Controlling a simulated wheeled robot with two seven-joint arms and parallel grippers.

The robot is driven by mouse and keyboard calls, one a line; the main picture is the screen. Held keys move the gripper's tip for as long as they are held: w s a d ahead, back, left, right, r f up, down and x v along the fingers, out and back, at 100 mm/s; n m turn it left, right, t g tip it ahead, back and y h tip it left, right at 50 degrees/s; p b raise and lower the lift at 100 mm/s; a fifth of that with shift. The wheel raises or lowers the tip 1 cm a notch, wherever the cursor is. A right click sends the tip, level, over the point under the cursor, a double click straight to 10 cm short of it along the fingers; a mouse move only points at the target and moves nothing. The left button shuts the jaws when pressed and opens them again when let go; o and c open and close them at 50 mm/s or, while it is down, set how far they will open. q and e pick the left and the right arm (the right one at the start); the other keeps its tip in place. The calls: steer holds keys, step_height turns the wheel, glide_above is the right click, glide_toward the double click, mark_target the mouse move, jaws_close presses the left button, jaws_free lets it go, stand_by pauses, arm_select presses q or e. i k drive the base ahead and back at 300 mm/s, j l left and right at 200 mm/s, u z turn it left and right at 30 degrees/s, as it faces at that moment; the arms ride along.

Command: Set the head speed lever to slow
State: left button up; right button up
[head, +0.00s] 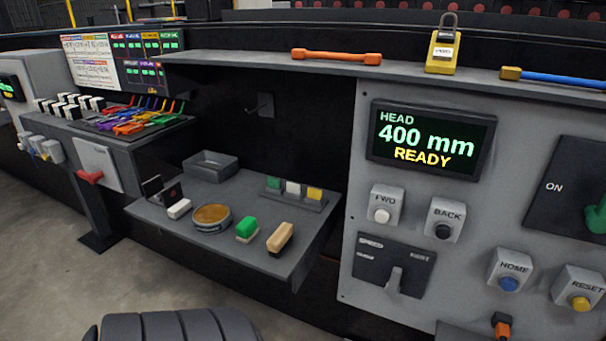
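The head speed lever (395,281) is a short grey handle on a dark plate (376,256) marked SPEED, low on the grey control panel at the right. It stands near the middle of the plate's lower part. The smaller labels at the plate's left and right are too blurred to read surely, so I cannot tell which setting it is on. The display (431,140) above reads HEAD, 400 mm, READY. Neither of my grippers is in view, and nothing touches the lever.
FWD (382,215) and BACK (443,231) buttons sit above the lever; HOME (508,283) and RESET (579,302) are to its right. A green handle (597,215) is at the right edge. A shelf (165,222) with blocks and a round tin juts out left of the panel.

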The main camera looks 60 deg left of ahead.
mark_target(393, 287)
steer(key=j+u, duration=0.1)
steer(key=u, duration=1.2)
